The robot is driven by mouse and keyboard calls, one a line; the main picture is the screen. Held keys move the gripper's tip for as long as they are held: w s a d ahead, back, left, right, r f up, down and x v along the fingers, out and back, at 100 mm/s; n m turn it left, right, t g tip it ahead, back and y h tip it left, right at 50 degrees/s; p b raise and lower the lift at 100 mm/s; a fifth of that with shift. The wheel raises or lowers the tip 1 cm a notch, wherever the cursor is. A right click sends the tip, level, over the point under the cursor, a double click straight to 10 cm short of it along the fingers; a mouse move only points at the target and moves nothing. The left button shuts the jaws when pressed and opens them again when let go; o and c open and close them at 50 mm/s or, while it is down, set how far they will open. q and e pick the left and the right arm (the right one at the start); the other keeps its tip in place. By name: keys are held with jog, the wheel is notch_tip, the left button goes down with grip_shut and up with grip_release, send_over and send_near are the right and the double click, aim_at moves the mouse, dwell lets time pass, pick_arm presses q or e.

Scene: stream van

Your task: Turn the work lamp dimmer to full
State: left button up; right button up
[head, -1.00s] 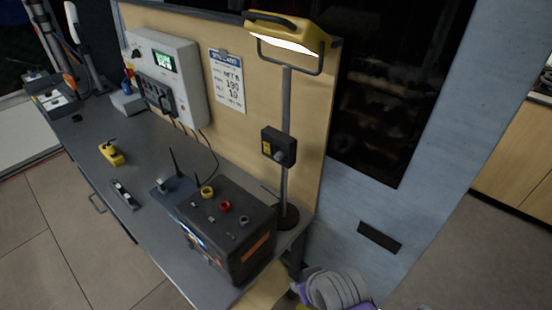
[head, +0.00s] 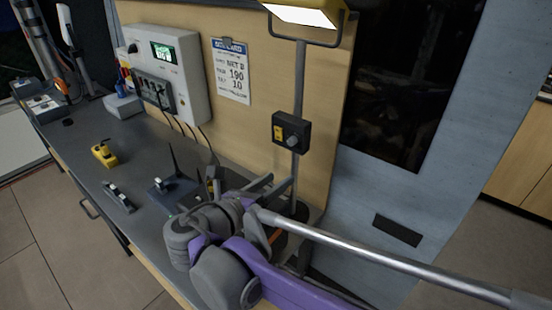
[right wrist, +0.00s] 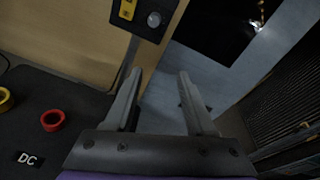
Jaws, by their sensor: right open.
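The work lamp (head: 305,14) is lit at the top of a grey pole at the board's right end. Its dimmer box (head: 291,133) is black, fixed to the pole, with a yellow switch (head: 279,132) and a round grey dimmer knob (head: 292,142). In the right wrist view the knob (right wrist: 154,20) is at the top, above and ahead of the fingers. My right gripper (right wrist: 158,82) is open and empty. In the head view it (head: 280,185) is below the dimmer box, apart from it. My left gripper is not in view.
A dark battery box is mostly hidden behind my right arm; its red ring terminal (right wrist: 52,121) shows in the right wrist view. A grey control panel (head: 165,75), a yellow device (head: 104,153) and a paper sheet (head: 231,71) are farther left. The bench's middle is partly clear.

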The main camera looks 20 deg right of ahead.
aim_at(290, 143)
jog(key=w+a+r+n+t+h, duration=0.1)
jog(key=w+a+r+n, duration=0.1)
jog(key=a+r+n, duration=0.1)
jog(key=x, duration=1)
jog(key=shift+d+r, duration=0.15)
jog(key=shift+r, duration=0.15)
grip_shut()
